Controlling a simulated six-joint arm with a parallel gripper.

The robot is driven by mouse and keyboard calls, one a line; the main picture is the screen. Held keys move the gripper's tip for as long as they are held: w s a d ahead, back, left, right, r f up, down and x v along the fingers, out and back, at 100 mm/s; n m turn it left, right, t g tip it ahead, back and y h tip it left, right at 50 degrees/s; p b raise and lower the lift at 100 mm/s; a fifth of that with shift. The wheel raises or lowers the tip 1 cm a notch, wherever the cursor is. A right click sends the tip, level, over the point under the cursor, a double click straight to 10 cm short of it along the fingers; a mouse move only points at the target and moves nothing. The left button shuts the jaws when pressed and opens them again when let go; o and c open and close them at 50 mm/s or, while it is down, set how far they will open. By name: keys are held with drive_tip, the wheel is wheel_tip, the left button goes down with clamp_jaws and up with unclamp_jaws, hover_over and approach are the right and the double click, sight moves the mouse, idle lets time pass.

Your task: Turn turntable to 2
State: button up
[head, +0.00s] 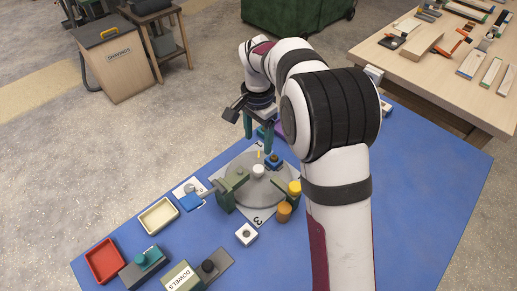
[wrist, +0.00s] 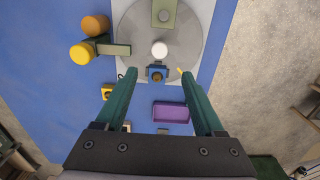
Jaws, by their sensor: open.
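The turntable is a grey round disc (head: 240,163) on a grey plate with a white knob (head: 258,171) at its centre. A number 1 shows at its far edge and a 3 at its near edge; I cannot make out a 2. A small yellow mark (head: 258,154) lies near the 1. My gripper (head: 257,145) is open over the far edge.
A yellow cylinder (head: 294,187) and an orange one (head: 284,211) stand at the disc's right. A purple tray (wrist: 171,112) is below the fingers.

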sight(258, 168)
wheel_tip(258, 168, down, 12)
drive_tip(key=shift+r, duration=0.1)
clamp_jaws()
idle(0.4)
idle(1.1)
